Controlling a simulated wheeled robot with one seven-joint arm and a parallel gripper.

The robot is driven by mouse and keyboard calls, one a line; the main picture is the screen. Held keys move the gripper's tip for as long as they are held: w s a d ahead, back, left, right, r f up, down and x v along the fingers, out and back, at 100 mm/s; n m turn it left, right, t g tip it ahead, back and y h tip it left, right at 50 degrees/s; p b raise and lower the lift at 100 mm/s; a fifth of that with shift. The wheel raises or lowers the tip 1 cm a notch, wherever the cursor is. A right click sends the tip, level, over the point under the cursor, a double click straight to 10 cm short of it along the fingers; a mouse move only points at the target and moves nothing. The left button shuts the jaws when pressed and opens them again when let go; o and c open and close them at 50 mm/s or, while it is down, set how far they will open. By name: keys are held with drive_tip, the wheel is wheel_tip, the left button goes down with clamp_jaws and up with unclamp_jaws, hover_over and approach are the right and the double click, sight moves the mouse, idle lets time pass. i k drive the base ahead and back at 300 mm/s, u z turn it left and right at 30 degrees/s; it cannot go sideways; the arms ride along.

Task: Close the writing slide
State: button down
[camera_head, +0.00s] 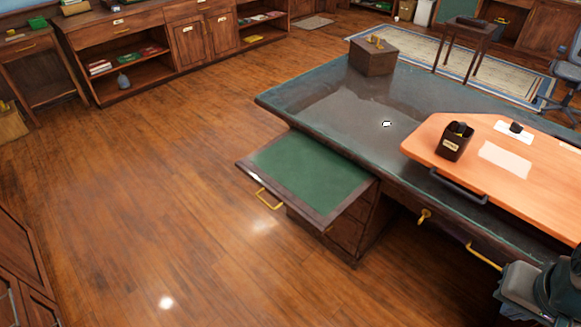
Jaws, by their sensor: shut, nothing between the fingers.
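The writing slide (310,172) sticks out from the near left side of the large dark desk (340,108). It is a flat board with a green top and a dark wood border. A brass handle (268,201) is on its front edge, facing the open floor at the lower left. Nothing lies on the slide. The desk's drawer pedestal (352,232) shows below it. My gripper is not in view, and nothing is seen touching the slide or its handle.
An orange-topped board (545,205) on the desk's right holds a dark organizer (455,141). A wooden box (373,57) stands at the desk's far corner. More brass handles (484,257) line the desk front. Bookcases (150,60) stand at the back. The floor (160,200) left of the slide is clear.

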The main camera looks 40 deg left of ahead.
sight(317, 183)
drive_tip(key=u, duration=1.4)
drive_tip(key=k, duration=0.55)
drive_tip(key=u, duration=0.85)
drive_tip(key=i, duration=1.5)
drive_tip(key=z, duration=0.2)
